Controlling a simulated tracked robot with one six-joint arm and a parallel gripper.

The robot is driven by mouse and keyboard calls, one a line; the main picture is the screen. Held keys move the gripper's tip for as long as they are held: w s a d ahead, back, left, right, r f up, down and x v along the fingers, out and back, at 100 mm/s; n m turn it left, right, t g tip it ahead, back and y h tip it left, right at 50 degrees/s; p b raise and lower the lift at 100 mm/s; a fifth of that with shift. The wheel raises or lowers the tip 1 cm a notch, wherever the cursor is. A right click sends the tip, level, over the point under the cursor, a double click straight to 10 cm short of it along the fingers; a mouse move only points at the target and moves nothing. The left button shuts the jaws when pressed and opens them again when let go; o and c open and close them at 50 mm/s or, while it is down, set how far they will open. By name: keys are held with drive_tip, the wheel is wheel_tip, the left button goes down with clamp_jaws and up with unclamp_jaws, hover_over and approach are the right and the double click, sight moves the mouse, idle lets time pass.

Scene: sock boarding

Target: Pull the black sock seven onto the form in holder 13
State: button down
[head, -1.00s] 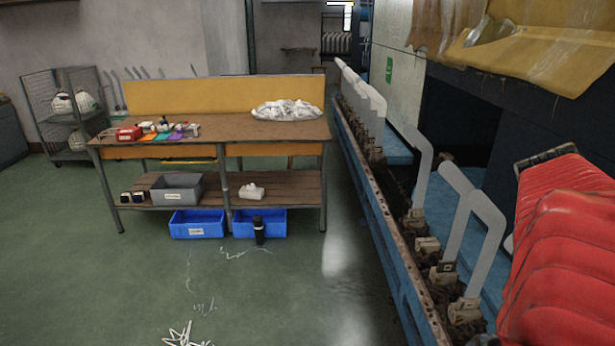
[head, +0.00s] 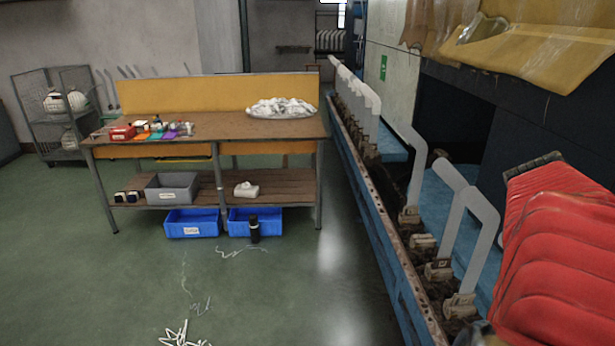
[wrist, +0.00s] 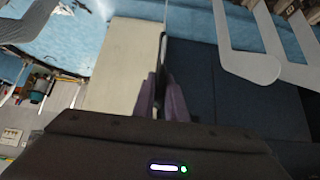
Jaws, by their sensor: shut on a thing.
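My gripper (wrist: 163,98) shows in the wrist view with its two purple-grey fingers close together. It is shut on a thin dark thing seen nearly edge-on, which looks like the black sock (wrist: 163,48); any number on it cannot be read. Flat pale grey forms stand in a row of holders on the right in the head view, the nearest form (head: 475,225) in a nearby holder (head: 460,305). I cannot read which holder is 13.
The blue rail (head: 385,240) runs along the right side. Red ribbed covering (head: 560,260) stands close at the right, with yellow sheeting (head: 530,50) above. A workbench (head: 230,125) with blue bins (head: 192,223) below stands ahead. Green floor at the left is mostly clear.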

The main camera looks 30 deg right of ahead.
drive_tip(key=shift+f, duration=3)
idle(0.4)
drive_tip(key=c, duration=1.7)
unclamp_jaws()
drive_tip(key=shift+a+r, duration=0.1)
drive_tip(key=v, duration=0.7)
drive_tip(key=shift+w, duration=0.1)
